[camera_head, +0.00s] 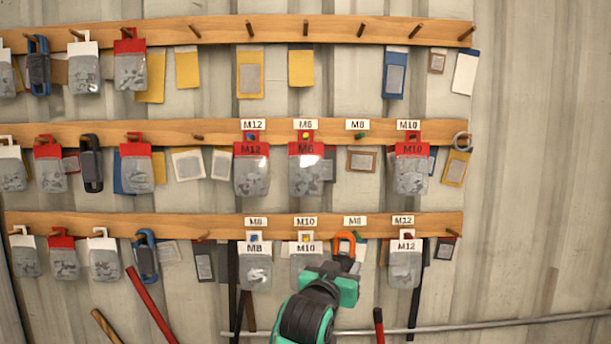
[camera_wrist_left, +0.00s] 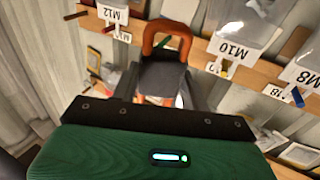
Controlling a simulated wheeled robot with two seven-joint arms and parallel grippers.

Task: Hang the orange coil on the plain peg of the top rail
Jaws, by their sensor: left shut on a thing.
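The orange coil (camera_head: 345,240) is a loop at the bottom rail (camera_head: 180,226), just under an M8 label. My green left gripper (camera_head: 343,264) is shut on its lower part. In the left wrist view the coil (camera_wrist_left: 168,32) rises from between the fingers (camera_wrist_left: 163,78), and a green peg tip shows inside the loop; whether the coil rests on that peg I cannot tell. The top rail (camera_head: 277,28) has several bare pegs, one of them (camera_head: 361,29) above the coil; no clear difference between these pegs shows. My right gripper is not in view.
A white M10 bag (camera_head: 306,268) and a white M12 bag (camera_head: 404,270) hang on either side of the coil. Red-topped bags (camera_head: 412,172) hang on the middle rail (camera_head: 225,132). Blue and yellow cards (camera_head: 395,75) are on the wall under the top rail.

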